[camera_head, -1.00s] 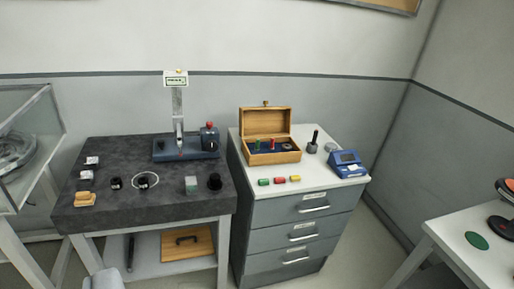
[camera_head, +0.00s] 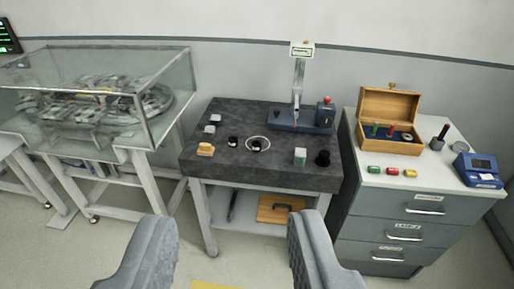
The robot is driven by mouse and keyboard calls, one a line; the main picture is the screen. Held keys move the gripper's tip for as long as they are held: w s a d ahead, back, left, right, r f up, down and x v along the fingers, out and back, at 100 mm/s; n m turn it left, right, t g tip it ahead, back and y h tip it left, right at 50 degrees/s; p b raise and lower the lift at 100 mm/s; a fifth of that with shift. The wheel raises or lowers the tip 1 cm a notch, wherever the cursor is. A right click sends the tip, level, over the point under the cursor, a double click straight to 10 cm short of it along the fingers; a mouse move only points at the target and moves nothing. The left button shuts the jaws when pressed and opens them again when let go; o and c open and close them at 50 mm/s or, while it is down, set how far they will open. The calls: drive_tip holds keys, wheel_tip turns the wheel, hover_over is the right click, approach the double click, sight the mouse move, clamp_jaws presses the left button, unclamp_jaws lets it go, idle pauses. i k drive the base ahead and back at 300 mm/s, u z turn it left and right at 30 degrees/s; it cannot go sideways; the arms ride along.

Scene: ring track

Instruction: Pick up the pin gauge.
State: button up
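My gripper (camera_head: 232,218) is open and empty, with its two grey fingers wide apart at the bottom of the view. It is in front of the dark stone table and well apart from everything on it. I cannot tell for sure which thing is the pin gauge. An open wooden case (camera_head: 372,139) on the grey cabinet holds small upright green (camera_head: 374,130) and red (camera_head: 391,129) handled pieces, too small to make out. A grey piece with a dark upright handle (camera_head: 439,138) stands to the right of the case.
The stone table (camera_head: 215,165) carries a gauge stand (camera_head: 298,95), small blocks and dark cylinders. Green, red and yellow pieces (camera_head: 392,171) lie on the cabinet's front edge, near a blue device (camera_head: 477,170). A glass case (camera_head: 100,95) stands left. Floor in front is clear.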

sight(376, 124)
drive_tip(key=i, duration=1.35)
drive_tip(key=z, duration=0.55)
drive_tip(key=i, duration=1.45)
drive_tip(key=z, duration=0.55)
